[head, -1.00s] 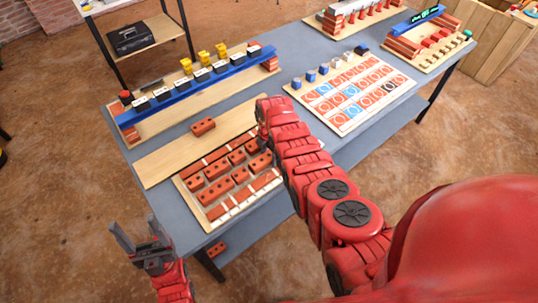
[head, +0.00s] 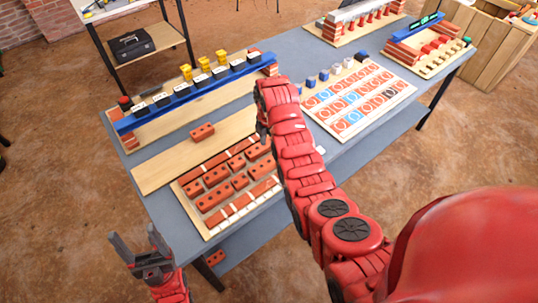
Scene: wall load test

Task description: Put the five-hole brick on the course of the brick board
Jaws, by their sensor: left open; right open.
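The brick board (head: 207,232) lies at the table's near left, with red and white strips along its edges. Several red bricks with dark holes (head: 214,196) stand in rows on it. Their holes are too small to count surely, so I cannot tell which is the five-hole brick. A single red brick (head: 202,132) lies on the plain wooden board (head: 163,170) behind. My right gripper (head: 262,136) is open above the far right part of the brick board, partly hidden by its own arm. My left gripper (head: 139,247) is open and empty, off the table's near left edge.
A blue beam (head: 190,94) with black and yellow pieces stands along the back left. A board of patterned tiles (head: 356,100) lies to the right, with small blocks behind it. Another red brick (head: 215,257) shows below the tabletop.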

